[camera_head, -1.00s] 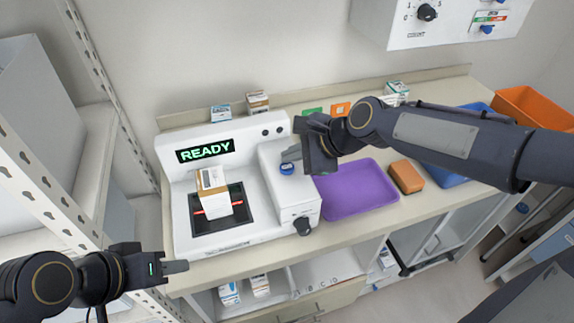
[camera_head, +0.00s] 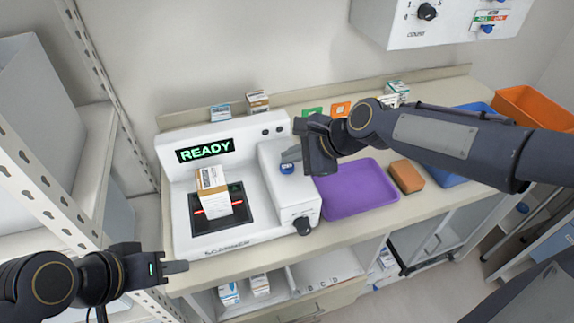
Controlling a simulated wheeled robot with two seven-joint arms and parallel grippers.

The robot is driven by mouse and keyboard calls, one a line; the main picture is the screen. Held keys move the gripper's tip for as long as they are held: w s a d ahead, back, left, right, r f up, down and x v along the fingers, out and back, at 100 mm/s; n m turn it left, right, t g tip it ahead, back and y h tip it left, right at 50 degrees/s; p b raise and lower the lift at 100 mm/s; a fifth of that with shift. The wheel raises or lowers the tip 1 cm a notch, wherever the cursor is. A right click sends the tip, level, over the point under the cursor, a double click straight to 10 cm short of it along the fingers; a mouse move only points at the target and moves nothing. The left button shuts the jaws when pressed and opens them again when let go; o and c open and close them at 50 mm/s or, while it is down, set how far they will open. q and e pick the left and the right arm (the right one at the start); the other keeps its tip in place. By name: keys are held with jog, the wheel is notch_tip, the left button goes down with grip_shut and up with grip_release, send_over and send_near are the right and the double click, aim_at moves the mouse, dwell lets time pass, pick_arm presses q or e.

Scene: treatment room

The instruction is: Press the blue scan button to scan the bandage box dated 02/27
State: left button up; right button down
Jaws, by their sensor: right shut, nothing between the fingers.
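The white scanner (camera_head: 183,210) stands on the counter, with a lit green READY display (camera_head: 205,150). A white and tan bandage box (camera_head: 212,190) stands on its dark scan plate, with a red scan line across the plate by the box. The date on the box is too small to read. The blue scan button (camera_head: 287,168) is on the raised right part of the scanner. My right gripper (camera_head: 291,154) is shut and empty, its fingertips just above the button; contact cannot be made out. My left gripper (camera_head: 176,267) is at the lower left, in front of the scanner, its fingers seen edge-on.
A purple tray (camera_head: 355,190) lies right of the scanner, with a brown block (camera_head: 406,176) beside it. Small boxes (camera_head: 257,102) stand behind the scanner. An orange bin (camera_head: 540,108) is at the far right. A metal rack (camera_head: 50,190) stands at left.

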aim_at(292, 168)
jog(key=shift+f+b, duration=0.3)
jog(key=shift+f, duration=0.35)
dwell(0.5)
dwell(0.4)
jog(key=shift+r+p, duration=0.85)
jog(key=shift+p, duration=0.05)
notch_tip(292, 168, up, 5)
jog(key=p, duration=0.5)
jog(key=shift+r, duration=0.1)
